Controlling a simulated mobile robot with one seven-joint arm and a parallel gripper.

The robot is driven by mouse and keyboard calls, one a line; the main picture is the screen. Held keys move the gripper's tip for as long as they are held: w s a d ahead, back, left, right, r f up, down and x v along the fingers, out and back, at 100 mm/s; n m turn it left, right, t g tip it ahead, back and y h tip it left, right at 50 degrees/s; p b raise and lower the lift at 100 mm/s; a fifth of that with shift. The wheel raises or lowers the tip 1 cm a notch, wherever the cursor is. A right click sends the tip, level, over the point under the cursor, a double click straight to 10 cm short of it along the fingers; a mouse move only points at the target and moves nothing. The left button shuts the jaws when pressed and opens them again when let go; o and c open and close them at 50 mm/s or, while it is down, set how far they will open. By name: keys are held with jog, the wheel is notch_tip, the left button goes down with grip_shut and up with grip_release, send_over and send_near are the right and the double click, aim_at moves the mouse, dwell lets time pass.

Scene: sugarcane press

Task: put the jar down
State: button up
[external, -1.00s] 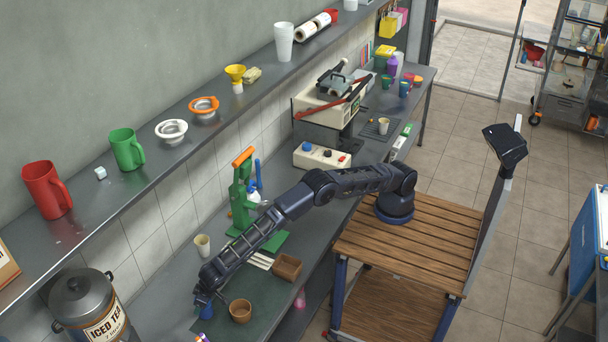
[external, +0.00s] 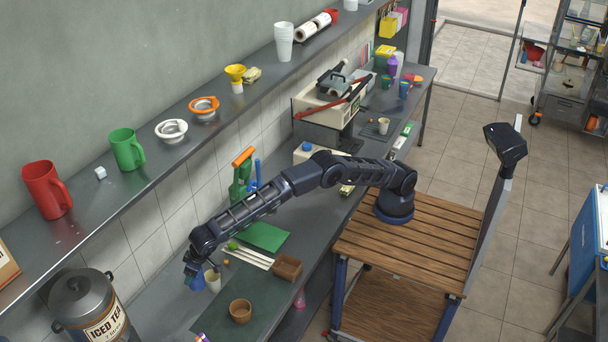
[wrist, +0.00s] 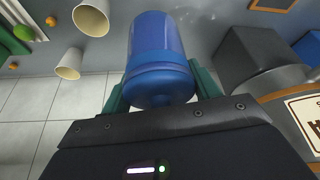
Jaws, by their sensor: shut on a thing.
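My gripper (external: 192,270) is shut on the blue jar (external: 197,284) at the near left of the counter, and the arm hides part of the jar. In the wrist view the jar (wrist: 160,50) is translucent blue and sits between my teal fingers (wrist: 162,92). I cannot tell whether its base touches the counter. A pale cup (external: 213,282) stands just right of the jar in the external view.
The grey counter (external: 165,300) has a large iced tea dispenser (external: 88,305) to the left of my gripper. A wooden bowl (external: 240,311), a square wooden bowl (external: 287,267) and a green mat (external: 264,236) lie to the right. Two cups (wrist: 91,18) show beside the jar in the wrist view.

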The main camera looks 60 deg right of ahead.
jog(key=shift+r, duration=0.5)
jog(key=shift+s+d+r, duration=0.2)
jog(key=shift+s, duration=0.1)
jog(key=s+d+r, duration=0.3)
jog(key=s+d, duration=0.1)
jog(key=d, duration=0.5)
jog(key=s+d+r, duration=0.3)
jog(key=d, duration=0.7)
jog(key=s+d+f, duration=0.2)
jog(key=s+d, duration=0.1)
jog(key=d, duration=0.7)
jog(key=s+d+f+m, duration=0.1)
jog(key=s+d+f, duration=0.2)
jog(key=d, duration=0.6)
jog(key=s+d+f, duration=0.2)
jog(key=s+d, duration=0.1)
jog(key=d, duration=0.7)
jog(key=f, duration=1.9)
jog(key=shift+w+a+f, duration=0.1)
jog(key=shift+w+a, duration=0.05)
jog(key=shift+w, duration=0.15)
jog(key=shift+f, duration=0.15)
